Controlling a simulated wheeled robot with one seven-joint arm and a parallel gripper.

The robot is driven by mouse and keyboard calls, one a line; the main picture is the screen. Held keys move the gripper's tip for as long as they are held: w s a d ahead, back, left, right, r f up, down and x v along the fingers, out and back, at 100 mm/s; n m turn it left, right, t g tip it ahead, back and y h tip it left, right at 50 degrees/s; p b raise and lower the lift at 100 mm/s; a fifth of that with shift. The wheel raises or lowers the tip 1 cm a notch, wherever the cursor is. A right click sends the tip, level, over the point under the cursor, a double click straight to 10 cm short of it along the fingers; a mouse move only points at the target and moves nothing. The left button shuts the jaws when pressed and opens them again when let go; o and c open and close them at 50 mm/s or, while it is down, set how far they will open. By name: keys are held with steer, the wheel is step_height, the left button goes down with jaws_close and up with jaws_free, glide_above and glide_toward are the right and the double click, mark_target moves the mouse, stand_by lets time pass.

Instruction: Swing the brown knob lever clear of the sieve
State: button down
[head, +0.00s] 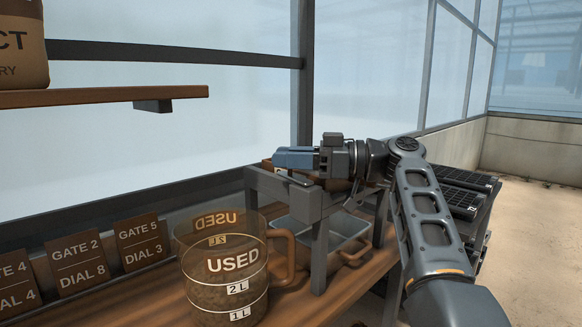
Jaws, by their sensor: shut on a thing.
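My gripper (292,157), with blue fingers, reaches in from the right above a grey metal stand (285,195). Its fingers point left and are closed together. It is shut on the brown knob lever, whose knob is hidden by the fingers. Small brown parts show just left of the fingertips and below the wrist, but I cannot tell which belongs to the lever. I cannot make out the sieve; the gripper and stand cover that area.
A clear jug (222,285) marked USED stands left of the stand on the wooden bench (310,308). A metal pan (350,228) sits under the stand. Brown gate and dial cards (142,242) line the back left. A shelf (100,96) holds a sack (22,45). Black trays (460,195) are at right.

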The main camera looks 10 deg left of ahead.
steer(key=c, duration=0.9)
jaws_free()
steer(key=shift+w+d, duration=0.1)
steer(key=shift+d, duration=3.8)
